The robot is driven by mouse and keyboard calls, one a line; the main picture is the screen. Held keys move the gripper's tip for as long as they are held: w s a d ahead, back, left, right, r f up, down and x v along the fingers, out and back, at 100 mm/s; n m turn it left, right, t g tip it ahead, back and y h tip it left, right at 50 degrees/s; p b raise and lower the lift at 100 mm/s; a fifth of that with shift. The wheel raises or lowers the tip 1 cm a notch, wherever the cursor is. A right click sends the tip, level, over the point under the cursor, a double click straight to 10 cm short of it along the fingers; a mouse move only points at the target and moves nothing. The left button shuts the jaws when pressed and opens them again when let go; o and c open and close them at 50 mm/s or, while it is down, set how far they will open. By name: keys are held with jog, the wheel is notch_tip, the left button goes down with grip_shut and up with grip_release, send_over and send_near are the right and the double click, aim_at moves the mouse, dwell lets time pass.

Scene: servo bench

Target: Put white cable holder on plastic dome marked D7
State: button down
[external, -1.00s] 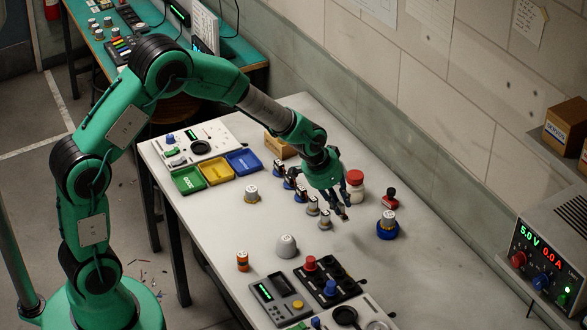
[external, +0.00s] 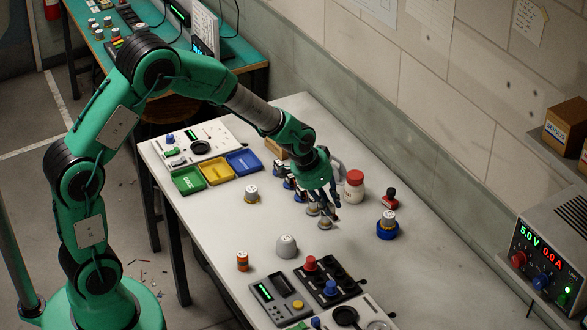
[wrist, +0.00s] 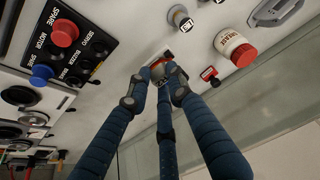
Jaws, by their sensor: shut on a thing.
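My gripper (external: 325,203) is over the middle of the bench, above two small capped pieces, the nearer one (external: 325,221) at its fingertips' right. In the wrist view its fingers (wrist: 164,82) close together on a small grey thing (wrist: 172,70) with an orange-red patch beside it. Most of that thing is hidden, so I cannot tell whether it is the white cable holder. A pale grey dome (external: 286,246) with a small mark on top stands left of the black panel; I cannot read the mark. A pale looped piece (external: 338,166) stands behind my gripper, also in the wrist view (wrist: 276,10).
A red-lidded bottle (external: 354,187), a red stamp (external: 390,198) and a blue-based piece (external: 387,229) stand right of my gripper. Coloured trays (external: 216,171) lie behind.

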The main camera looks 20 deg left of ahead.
jog(key=s+a+b, duration=0.1)
jog(key=s+a, duration=1.9)
jog(key=shift+r, duration=0.1)
jog(key=b, duration=0.2)
send_over(284, 239)
jog(key=shift+s+a+f, duration=0.3)
jog(key=shift+s+f, duration=0.05)
jog(key=shift+f, duration=0.35)
jog(key=shift+w+d, duration=0.15)
jog(key=shift+w, duration=0.05)
jog(key=shift+w+d+f, duration=0.1)
jog(key=shift+w+f, duration=0.05)
jog(key=shift+f, duration=0.15)
jog(key=shift+f+b, duration=0.55)
jog(key=shift+f, duration=1)
